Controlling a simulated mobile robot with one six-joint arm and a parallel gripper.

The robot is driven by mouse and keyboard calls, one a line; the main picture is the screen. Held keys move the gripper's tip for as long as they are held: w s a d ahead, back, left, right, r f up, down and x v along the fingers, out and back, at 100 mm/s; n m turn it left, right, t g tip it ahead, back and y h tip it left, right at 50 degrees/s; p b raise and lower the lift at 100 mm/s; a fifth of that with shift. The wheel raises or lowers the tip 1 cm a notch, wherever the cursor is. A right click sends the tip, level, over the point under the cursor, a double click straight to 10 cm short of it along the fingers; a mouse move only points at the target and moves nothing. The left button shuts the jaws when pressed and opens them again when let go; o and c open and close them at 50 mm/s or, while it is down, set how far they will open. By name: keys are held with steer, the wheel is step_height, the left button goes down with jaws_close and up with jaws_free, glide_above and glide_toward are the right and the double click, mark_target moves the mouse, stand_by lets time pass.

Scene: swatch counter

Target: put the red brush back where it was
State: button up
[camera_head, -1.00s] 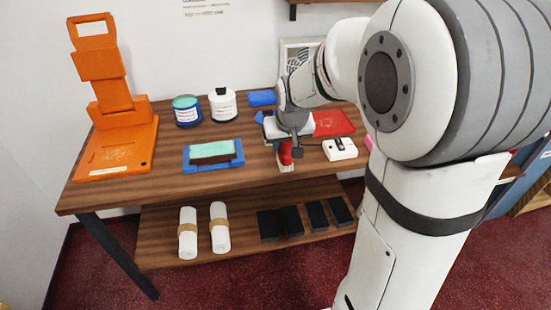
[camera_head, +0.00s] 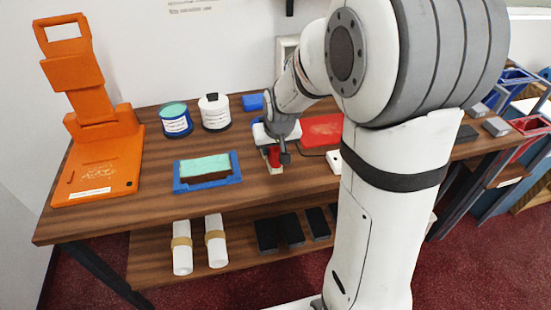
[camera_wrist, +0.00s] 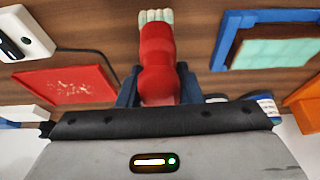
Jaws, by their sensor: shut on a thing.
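The red brush (camera_head: 274,156) is in my gripper (camera_head: 275,149), over the wooden counter between the blue tray and the red tray. In the wrist view the brush (camera_wrist: 157,55) has a red handle and pale bristles that point away from my gripper (camera_wrist: 157,88). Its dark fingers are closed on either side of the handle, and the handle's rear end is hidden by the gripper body. The bristle end is close to the counter top; I cannot tell whether it touches.
A blue tray (camera_head: 235,178) with a teal-topped block lies left of the brush. A red tray (camera_head: 322,130) lies right, with a white device (camera_head: 334,160) in front, partly hidden by my arm. Two tins, a blue box (camera_head: 253,102) and an orange stand (camera_head: 100,150) are behind and left.

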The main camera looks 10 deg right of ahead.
mark_target(275, 156)
steer(key=shift+f, duration=2.1)
steer(key=shift+s+f, duration=0.1)
steer(key=o, duration=0.9)
steer(key=shift+d, duration=0.1)
steer(key=shift+o, duration=0.2)
steer(key=shift+r, duration=0.55)
steer(key=v, duration=1.1)
steer(key=s+r+g, duration=0.1)
steer(key=s, duration=1.6)
steer(key=shift+s+d+r+g, duration=0.15)
steer(key=shift+s+g, duration=0.2)
steer(key=shift+g, duration=0.05)
